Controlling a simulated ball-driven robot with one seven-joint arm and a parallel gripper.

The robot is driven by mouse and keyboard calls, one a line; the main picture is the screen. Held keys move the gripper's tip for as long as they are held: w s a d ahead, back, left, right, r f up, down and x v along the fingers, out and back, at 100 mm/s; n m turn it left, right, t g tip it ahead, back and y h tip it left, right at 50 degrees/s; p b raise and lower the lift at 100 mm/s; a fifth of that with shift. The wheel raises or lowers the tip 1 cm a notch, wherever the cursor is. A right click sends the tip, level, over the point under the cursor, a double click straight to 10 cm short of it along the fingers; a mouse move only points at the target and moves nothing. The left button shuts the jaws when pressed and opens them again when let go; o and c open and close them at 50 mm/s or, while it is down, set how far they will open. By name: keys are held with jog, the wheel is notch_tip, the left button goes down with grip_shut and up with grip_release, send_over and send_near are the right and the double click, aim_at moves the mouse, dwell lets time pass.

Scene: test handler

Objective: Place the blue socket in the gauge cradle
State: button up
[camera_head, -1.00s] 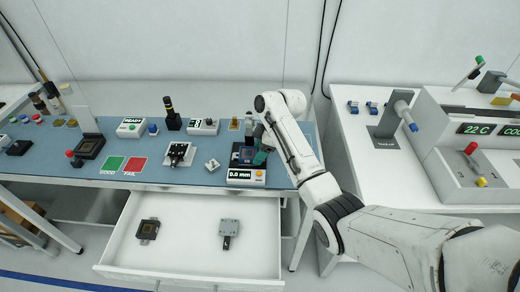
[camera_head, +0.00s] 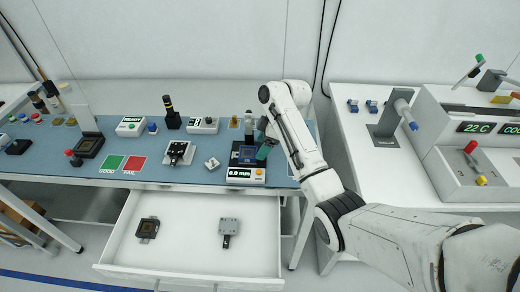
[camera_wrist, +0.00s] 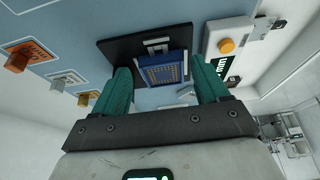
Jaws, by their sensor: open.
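The blue socket (camera_wrist: 163,70), a small blue frame with a gold grid of contacts, is at the black gauge cradle (camera_wrist: 118,47) in the wrist view. It also shows as a small blue patch on the dark cradle in the head view (camera_head: 247,153). The cradle stands behind the white gauge box (camera_head: 233,174), whose display reads 0.0 mm. My gripper (camera_wrist: 160,65) is open, with one teal finger on each side of the socket and small gaps visible. I cannot tell how fully the socket is seated.
A small grey block (camera_head: 212,164) and a black-and-silver fixture (camera_head: 178,153) stand left of the gauge. A white box with a dark display (camera_head: 204,125) and small coloured parts sit behind. The open drawer (camera_head: 187,250) below holds two parts.

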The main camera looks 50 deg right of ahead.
jog(key=v, duration=0.9)
